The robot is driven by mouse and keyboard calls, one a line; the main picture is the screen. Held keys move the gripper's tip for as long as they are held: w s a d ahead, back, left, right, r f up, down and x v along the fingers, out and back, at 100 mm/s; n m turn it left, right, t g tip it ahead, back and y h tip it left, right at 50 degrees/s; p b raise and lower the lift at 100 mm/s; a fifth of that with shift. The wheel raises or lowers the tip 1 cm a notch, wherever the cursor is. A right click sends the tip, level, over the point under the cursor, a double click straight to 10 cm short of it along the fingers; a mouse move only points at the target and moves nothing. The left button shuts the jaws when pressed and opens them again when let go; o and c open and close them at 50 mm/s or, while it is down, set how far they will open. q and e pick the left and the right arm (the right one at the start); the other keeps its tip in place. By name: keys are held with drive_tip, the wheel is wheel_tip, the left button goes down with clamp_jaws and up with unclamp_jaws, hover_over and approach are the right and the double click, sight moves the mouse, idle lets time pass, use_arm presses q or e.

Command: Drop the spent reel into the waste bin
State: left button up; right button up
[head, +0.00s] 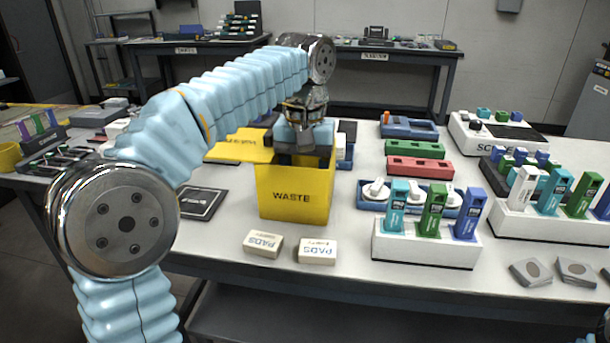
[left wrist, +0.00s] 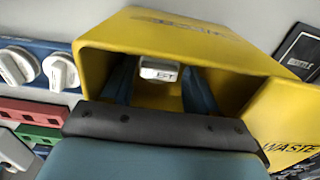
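The yellow waste bin (head: 275,195) stands on the table, its flap open to the left. My left gripper (head: 303,150) points down into the bin's mouth. In the left wrist view the bin (left wrist: 220,45) surrounds my left gripper's two blue fingers (left wrist: 160,85), which stand apart. A small white piece with partly readable dark lettering (left wrist: 159,69) shows between the fingertips inside the bin. It may be the spent reel, and I cannot tell if the fingers touch it or it lies below them. My right gripper is out of view.
Two small PADS boxes (head: 317,252) lie in front of the bin. A blue tray with white reels (head: 376,190) and a white rack of colored holders (head: 425,246) stand to its right. A dark flat plate (head: 202,203) lies to its left.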

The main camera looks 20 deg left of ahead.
use_arm(q)
drive_tip(key=shift+f, duration=0.1)
wheel_tip(320, 180, up, 9)
drive_tip(key=p, duration=0.3)
drive_tip(key=shift+f, duration=0.15)
